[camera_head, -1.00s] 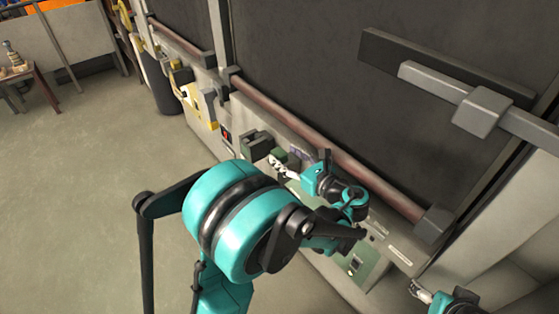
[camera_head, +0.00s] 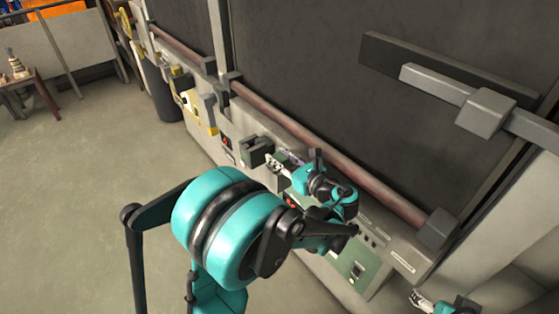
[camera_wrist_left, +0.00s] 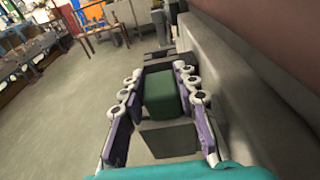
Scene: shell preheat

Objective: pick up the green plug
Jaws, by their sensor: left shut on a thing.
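The green plug (camera_wrist_left: 162,97) shows in the left wrist view as a dark green block between the two purple-lined fingers. My left gripper (camera_wrist_left: 157,100) is shut on it, with a finger along each side. In the head view my left gripper (camera_head: 279,163) is at the front of the machine, beside a dark block (camera_head: 256,150). My right gripper (camera_head: 421,299) shows only in part at the lower right of the head view, away from the plug.
The machine front (camera_head: 228,119) runs along the right, with a reddish bar (camera_head: 300,133) above the gripper. Yellow fittings (camera_head: 204,112) stick out further left. A green panel (camera_head: 359,266) lies below my left arm. Open floor (camera_head: 80,200) is at the left.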

